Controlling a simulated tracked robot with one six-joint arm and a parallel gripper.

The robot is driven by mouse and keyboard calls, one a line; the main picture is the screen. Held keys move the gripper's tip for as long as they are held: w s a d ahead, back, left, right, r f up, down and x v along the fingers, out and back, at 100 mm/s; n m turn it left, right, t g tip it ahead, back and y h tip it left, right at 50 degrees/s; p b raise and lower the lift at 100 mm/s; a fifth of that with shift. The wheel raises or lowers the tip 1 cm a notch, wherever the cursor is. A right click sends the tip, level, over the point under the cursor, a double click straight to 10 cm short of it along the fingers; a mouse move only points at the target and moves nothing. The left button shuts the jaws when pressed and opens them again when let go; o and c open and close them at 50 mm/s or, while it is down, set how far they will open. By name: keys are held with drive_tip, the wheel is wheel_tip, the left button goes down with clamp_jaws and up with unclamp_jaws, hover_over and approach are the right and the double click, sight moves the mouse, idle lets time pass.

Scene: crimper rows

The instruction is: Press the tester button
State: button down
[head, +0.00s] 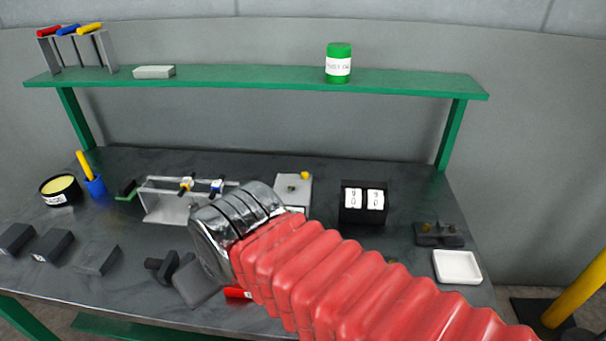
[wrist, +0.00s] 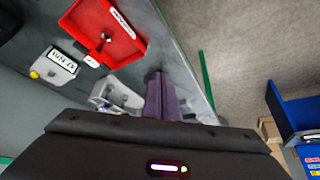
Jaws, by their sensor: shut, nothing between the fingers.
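A round yellow button (wrist: 35,74) shows at the left of the wrist view, beside a white plate with dark print (wrist: 61,60). These look like the tester, but most of its body is hard to make out. In the head view a light box (head: 292,192) with a yellow knob (head: 304,175) stands behind my arm's metal end; I cannot tell if it is the same thing. My gripper (wrist: 157,97) is shut and empty in the wrist view, to the right of the yellow button and apart from it. My red-sleeved arm hides part of the bench.
A red tray (wrist: 122,52) lies above the gripper in the wrist view. A green shelf (head: 250,80) spans the back. Dark blocks (head: 53,245) lie at left.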

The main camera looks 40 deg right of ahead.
drive_tip(key=shift+w, duration=0.1)
drive_tip(key=w+d+r+m, duration=0.3)
drive_tip(key=w+d, duration=0.3)
drive_tip(key=w, duration=0.4)
drive_tip(key=m+t+h, duration=0.3)
drive_tip(key=m, duration=0.6)
hover_over(305, 175)
wheel_tip(305, 175, down, 5)
drive_tip(key=shift+s+d+r, duration=0.15)
drive_tip(key=shift+s, duration=0.2)
drive_tip(key=shift+y, duration=0.3)
drive_tip(key=shift+f, duration=4.4)
